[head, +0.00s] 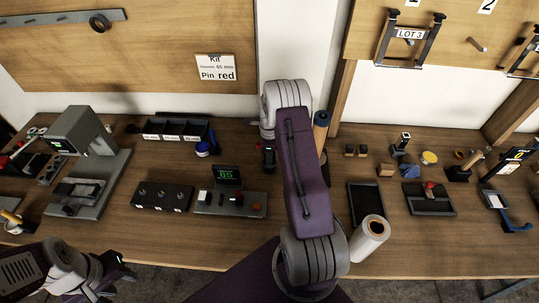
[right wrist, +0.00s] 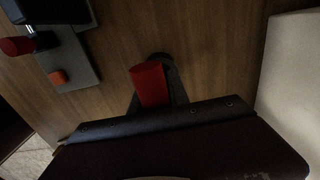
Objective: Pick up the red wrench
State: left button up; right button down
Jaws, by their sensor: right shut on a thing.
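My right gripper (head: 268,158) is over the middle of the bench, partly hidden behind my purple arm link. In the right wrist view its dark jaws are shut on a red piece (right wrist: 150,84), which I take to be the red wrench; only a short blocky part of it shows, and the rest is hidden. A small bit of red also shows at the gripper in the head view. I cannot tell whether it touches the bench. My left gripper (head: 112,275) is low at the left, off the bench's front edge, apart from everything; its jaws are unclear.
A grey control box with a green display (head: 228,174) and red knobs stands left of my right gripper, beside a dark three-knob box (head: 162,195). A white roll (head: 371,229) stands to the right. A black bin row (head: 175,130) and a blue-and-white pot (head: 203,149) lie behind.

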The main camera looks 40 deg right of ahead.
dwell(0.6)
notch_tip(320, 180, up, 10)
jog(key=shift+b, duration=0.35)
